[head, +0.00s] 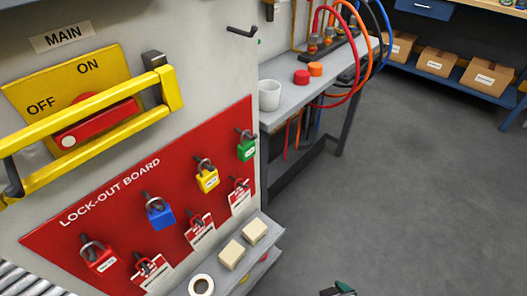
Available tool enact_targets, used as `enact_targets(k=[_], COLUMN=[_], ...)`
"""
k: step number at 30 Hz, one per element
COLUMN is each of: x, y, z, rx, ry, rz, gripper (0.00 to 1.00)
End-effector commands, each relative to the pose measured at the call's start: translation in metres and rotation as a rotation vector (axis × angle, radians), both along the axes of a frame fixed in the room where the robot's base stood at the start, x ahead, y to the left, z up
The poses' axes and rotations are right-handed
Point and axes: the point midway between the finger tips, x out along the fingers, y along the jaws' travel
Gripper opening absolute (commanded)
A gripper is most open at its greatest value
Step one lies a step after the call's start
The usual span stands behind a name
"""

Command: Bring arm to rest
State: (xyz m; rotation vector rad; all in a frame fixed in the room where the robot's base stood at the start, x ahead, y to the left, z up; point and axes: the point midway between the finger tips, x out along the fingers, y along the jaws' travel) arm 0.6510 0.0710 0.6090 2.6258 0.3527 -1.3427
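Only a small dark piece with a green part shows at the bottom edge of the head view, right of centre. It seems to be the end of my arm, with my gripper (340,289) cut off by the frame. Whether it is open or shut, or holds anything, does not show. It appears over the bare grey floor (420,190), apart from the panel and shelf to its left.
At left stands a panel with a yellow-barred red main switch (95,124) and a red lock-out board (120,215) with several padlocks. A low shelf (272,238) juts out below. A bench (285,98) with hoses and a cup stands behind. Floor at right is clear.

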Motion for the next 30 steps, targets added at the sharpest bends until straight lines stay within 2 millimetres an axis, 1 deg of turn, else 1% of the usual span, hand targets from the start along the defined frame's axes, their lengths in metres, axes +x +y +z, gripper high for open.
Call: enact_targets(k=[1,3,5,6,8,9,13,14,15,19,23,26,27,30], x=[-0.009,-0.027,-0.043,-0.054,-0.071,-0.083,-0.122,-0.125,-0.122,-0.122,-0.121,-0.121,-0.121,-0.121], y=[-0.029,-0.061,-0.084,-0.097,-0.114,-0.124,-0.151,-0.152,-0.15,-0.149,-0.149,-0.149,-0.149,-0.149], z=[-0.005,-0.012,-0.016,-0.018,-0.019,-0.02,-0.02,-0.011,0.0,0.021,0.047,0.071,0.083,0.109], rx=[-0.018,-0.038,-0.047,-0.051,-0.051,-0.05,-0.036,-0.035,-0.037,-0.038,-0.039,-0.04,-0.04,-0.04], ry=[0.065,0.16,0.235,0.282,0.348,0.394,0.53,0.541,0.534,0.533,0.532,0.532,0.532,0.532], rz=[-0.063,-0.129,-0.178,-0.207,-0.249,-0.274,-0.346,-0.347,-0.339,-0.336,-0.334,-0.333,-0.333,-0.331], gripper=[1.0,1.0,1.0,1.0,1.0,1.0,1.0,1.0,1.0,1.0,1.0,1.0,1.0,1.0])
